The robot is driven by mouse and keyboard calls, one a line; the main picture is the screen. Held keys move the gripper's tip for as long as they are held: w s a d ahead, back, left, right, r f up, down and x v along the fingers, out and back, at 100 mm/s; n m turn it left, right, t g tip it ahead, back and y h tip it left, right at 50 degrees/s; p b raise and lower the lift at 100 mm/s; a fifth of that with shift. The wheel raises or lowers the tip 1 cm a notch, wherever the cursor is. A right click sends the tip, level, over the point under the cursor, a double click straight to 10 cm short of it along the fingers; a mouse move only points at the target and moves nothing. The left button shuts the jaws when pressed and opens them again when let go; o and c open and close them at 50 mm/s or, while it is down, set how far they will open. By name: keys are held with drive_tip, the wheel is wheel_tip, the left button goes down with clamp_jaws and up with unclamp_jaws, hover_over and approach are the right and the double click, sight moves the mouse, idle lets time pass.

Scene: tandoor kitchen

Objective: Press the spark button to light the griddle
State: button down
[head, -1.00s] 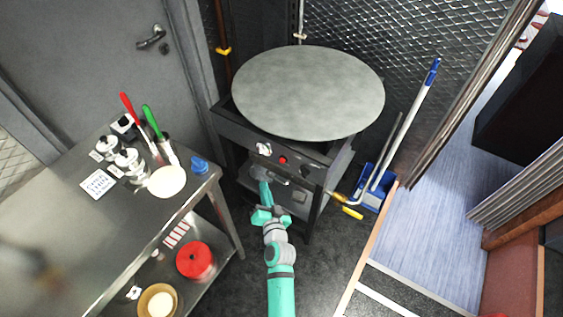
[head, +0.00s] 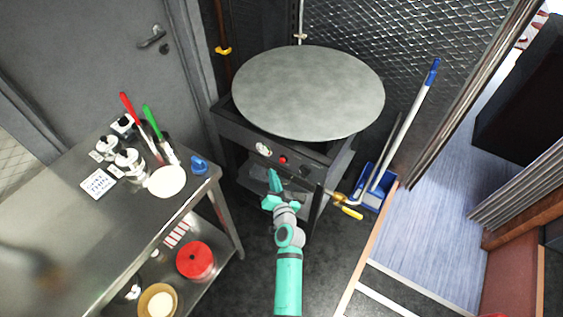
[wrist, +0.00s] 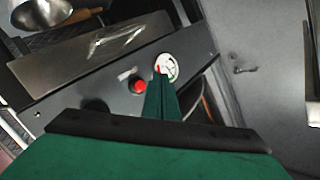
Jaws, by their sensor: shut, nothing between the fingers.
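The round grey griddle plate (head: 308,92) sits on a dark metal stand. On the stand's front panel, a red button (head: 283,160) lies between a white dial (head: 263,149) and a dark knob (head: 305,171). My gripper (head: 273,176) is shut and empty, in front of and below the panel in the head view. In the wrist view the closed fingers (wrist: 162,88) point toward the panel, with the red button (wrist: 138,86) just left of their tips. They overlap the lower part of the white dial (wrist: 166,66). No contact with the button shows.
A steel table (head: 60,225) with shakers, red- and green-handled tools and a blue item stands at left. A red pot (head: 195,261) is on its lower shelf. A blue dustpan (head: 377,190) and a brass valve (head: 340,197) are right of the stand.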

drive_tip(key=shift+w+d, duration=0.9)
drive_tip(key=shift+w, duration=0.3)
drive_tip(key=shift+w, duration=0.1)
idle(1.2)
drive_tip(key=shift+w+d, duration=0.25)
drive_tip(key=shift+w+d, duration=0.25)
drive_tip(key=shift+w, duration=0.15)
idle(1.1)
drive_tip(key=shift+s+a, duration=0.5)
drive_tip(key=shift+s, duration=0.25)
drive_tip(key=shift+s+a, duration=0.1)
drive_tip(key=shift+s+a, duration=0.7)
drive_tip(key=shift+s, duration=0.3)
drive_tip(key=shift+s+a, duration=0.7)
drive_tip(key=shift+s, duration=0.25)
